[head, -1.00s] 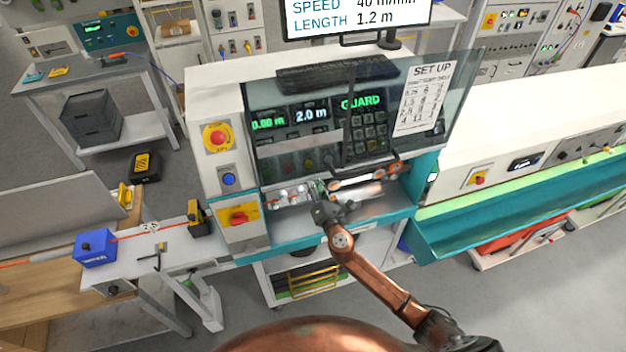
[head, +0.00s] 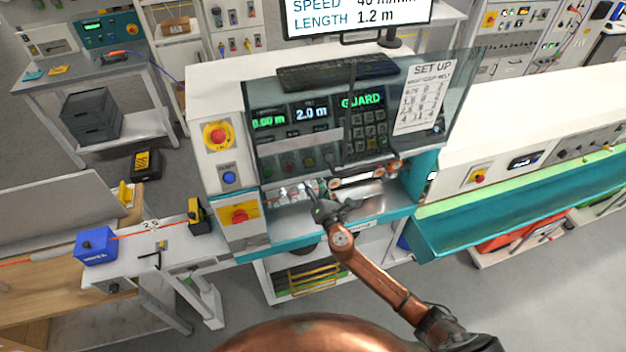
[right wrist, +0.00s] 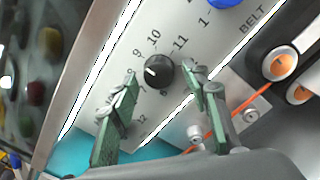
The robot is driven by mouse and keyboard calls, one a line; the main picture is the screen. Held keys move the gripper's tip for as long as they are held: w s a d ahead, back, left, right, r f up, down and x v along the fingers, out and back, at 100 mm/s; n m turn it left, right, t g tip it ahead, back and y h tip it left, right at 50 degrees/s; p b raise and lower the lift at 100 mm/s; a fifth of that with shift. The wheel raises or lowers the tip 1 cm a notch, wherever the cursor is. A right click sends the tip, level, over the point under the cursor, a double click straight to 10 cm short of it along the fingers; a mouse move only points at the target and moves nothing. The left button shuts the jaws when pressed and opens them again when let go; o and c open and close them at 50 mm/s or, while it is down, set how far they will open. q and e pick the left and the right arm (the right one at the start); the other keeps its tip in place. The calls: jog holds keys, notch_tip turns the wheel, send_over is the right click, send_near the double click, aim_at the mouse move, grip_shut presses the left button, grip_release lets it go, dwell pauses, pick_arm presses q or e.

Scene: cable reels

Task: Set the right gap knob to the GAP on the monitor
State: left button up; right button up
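A round black knob (right wrist: 158,71) with a short white pointer line sits on a pale panel in the right wrist view, with printed numbers around it including 9, 10 and 11. Its pointer faces left, roughly below the 9; the exact reading is unclear. My right gripper (right wrist: 160,82) is open, its green-padded fingers on either side of the knob in the picture; no contact shows. In the head view my right gripper (head: 318,201) is at the machine's open bay. The monitor (head: 355,15) shows SPEED 40 and LENGTH 1.2 m; no GAP line is in view. My left gripper is not in view.
A blue knob (right wrist: 225,2) and BELT label lie near the black knob. Orange-centred rollers (right wrist: 280,63) and a metal bracket (right wrist: 240,117) are to the right. A transparent guard (head: 400,105) with a SET UP sheet (head: 423,97) hangs above the bay.

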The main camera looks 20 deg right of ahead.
jog(key=s, duration=1.2)
jog(key=shift+d+f, duration=0.15)
jog(key=shift+d, duration=0.25)
